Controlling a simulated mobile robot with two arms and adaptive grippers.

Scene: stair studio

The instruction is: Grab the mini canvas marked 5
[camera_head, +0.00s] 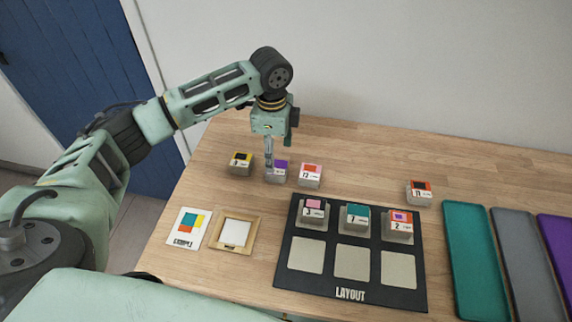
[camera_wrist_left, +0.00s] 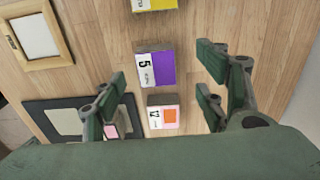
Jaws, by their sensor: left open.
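The mini canvas marked 5 is a small pale block with a purple patch on top; it stands on the wooden table in the head view (camera_head: 281,168), partly hidden by my gripper. It also shows in the left wrist view (camera_wrist_left: 160,68), where the 5 is readable. My left gripper (camera_head: 275,150) points down just above it. In the left wrist view the fingers (camera_wrist_left: 163,82) are spread wide apart, with the canvas between and a little beyond them, and nothing is held. My right gripper is not in view.
A yellow-and-black block (camera_head: 241,163) stands close left, a pink-and-orange one (camera_head: 310,175) close right. Another block (camera_head: 419,193) stands farther right. The black layout board (camera_head: 350,293) holds three blocks in its back row. A card (camera_head: 187,228) and wooden frame (camera_head: 250,234) lie front left.

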